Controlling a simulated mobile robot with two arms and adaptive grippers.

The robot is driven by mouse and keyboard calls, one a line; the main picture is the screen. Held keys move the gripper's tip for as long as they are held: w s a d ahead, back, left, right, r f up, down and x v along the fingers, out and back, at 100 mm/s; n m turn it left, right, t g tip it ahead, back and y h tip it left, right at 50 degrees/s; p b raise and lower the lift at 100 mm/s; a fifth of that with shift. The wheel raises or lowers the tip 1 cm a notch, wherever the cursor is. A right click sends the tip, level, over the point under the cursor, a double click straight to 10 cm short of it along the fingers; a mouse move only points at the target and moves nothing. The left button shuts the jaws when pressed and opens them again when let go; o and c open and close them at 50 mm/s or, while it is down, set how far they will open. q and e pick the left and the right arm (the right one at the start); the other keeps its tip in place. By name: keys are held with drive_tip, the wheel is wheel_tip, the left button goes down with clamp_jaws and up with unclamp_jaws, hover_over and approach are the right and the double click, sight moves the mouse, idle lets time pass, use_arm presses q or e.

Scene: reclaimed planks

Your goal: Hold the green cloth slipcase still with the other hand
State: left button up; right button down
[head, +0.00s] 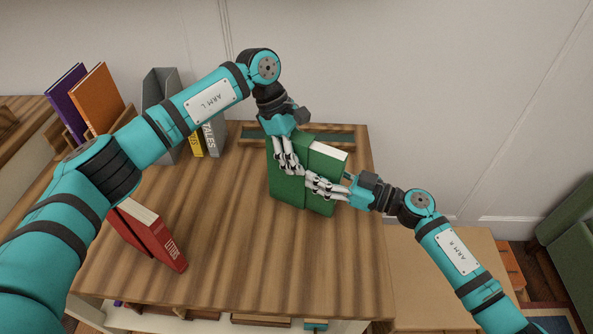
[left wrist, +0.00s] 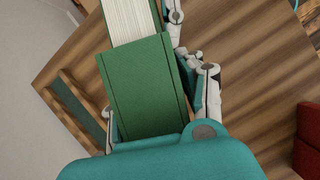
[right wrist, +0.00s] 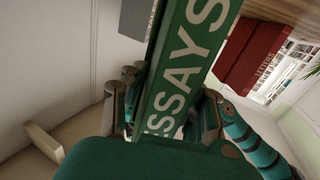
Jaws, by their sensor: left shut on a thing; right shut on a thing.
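The green cloth slipcase (head: 287,188) stands upright at the back right of the wooden top; it fills the middle of the left wrist view (left wrist: 145,90). My left gripper (head: 287,160) comes from above and is shut on it, with fingers on both sides. A green book (head: 325,166) with white page edges stands against the slipcase, lined up with it on the right. How far it sits inside is hidden. My right gripper (head: 320,186) is shut on the book from the right. The right wrist view shows its spine (right wrist: 187,65) lettered ESSAYS.
A low wooden rack with a green strip (head: 345,139) lies behind. A grey file holder (head: 160,88), a grey book and a yellow book stand at the back left, with purple and orange books beyond. The front middle is clear.

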sight(337, 181)
drive_tip(key=shift+r+x, duration=0.15)
drive_tip(key=shift+x, duration=0.75)
drive_tip(key=shift+r+x, duration=0.15)
drive_tip(key=shift+x, duration=0.7)
drive_tip(key=shift+s, duration=0.1)
drive_tip(key=c, duration=0.6)
unclamp_jaws()
drive_tip(key=shift+a, duration=0.2)
drive_tip(key=shift+c, duration=0.2)
drive_tip(key=shift+d, duration=0.1)
drive_tip(key=v, duration=0.7)
drive_tip(key=shift+d+f, duration=0.25)
drive_tip(key=shift+d, duration=0.05)
drive_tip(key=o, duration=0.6)
drive_tip(key=shift+o, duration=0.2)
drive_tip(key=shift+f, duration=0.1)
